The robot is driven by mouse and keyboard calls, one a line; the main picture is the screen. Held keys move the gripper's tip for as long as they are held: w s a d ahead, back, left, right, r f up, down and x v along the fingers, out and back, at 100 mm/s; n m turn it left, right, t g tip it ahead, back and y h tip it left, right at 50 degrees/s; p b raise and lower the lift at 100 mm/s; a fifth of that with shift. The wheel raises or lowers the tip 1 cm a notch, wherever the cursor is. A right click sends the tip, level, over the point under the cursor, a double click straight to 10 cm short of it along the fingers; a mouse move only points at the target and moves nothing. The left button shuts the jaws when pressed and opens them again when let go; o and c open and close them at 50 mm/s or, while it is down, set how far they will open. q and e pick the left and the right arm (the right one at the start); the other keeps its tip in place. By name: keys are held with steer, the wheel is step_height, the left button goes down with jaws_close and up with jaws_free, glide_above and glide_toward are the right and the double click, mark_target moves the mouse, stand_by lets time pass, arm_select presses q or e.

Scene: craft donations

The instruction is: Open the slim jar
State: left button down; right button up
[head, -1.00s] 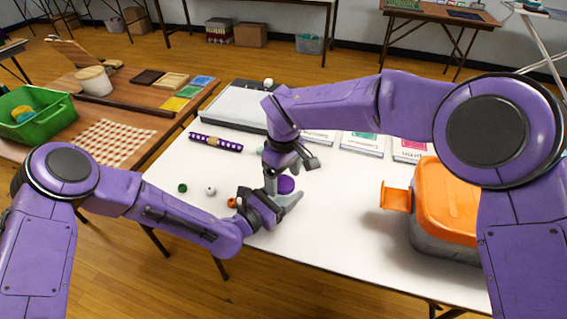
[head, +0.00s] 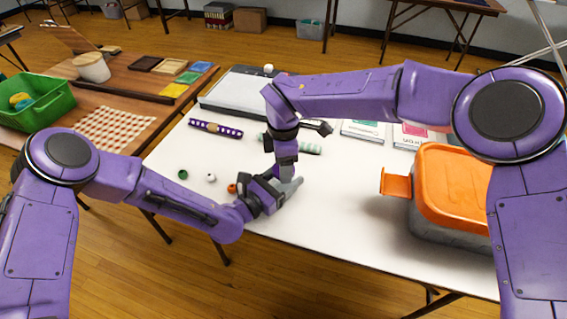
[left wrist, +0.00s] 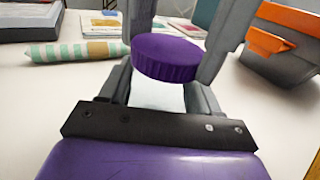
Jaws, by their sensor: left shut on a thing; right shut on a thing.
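The slim jar shows in the left wrist view as a pale body (left wrist: 157,95) under a ribbed purple lid (left wrist: 167,58). My left gripper (left wrist: 160,100) is shut on the jar body and holds it upright near the table's front edge; in the head view this gripper (head: 283,190) largely hides the jar. My right gripper (head: 284,174) comes down from above. Its two grey fingers stand on either side of the lid in the left wrist view, shut on it. The lid sits at the top of the body; I cannot make out a gap between them.
A striped tube (head: 300,147) lies behind the jar. Small beads (head: 210,177) and a purple patterned band (head: 215,129) lie to the left. An orange-lidded box (head: 450,190) stands on the right. The white tabletop (head: 335,220) is clear in front of it.

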steer(key=n, duration=0.6)
steer(key=shift+n, duration=0.4)
steer(key=n, duration=1.2)
steer(key=shift+n, duration=0.3)
steer(key=n, duration=0.9)
steer(key=shift+r, duration=0.1)
steer(key=n, duration=1.1)
steer(key=shift+n, duration=0.4)
steer(key=n, duration=0.3)
steer(key=shift+n, duration=0.4)
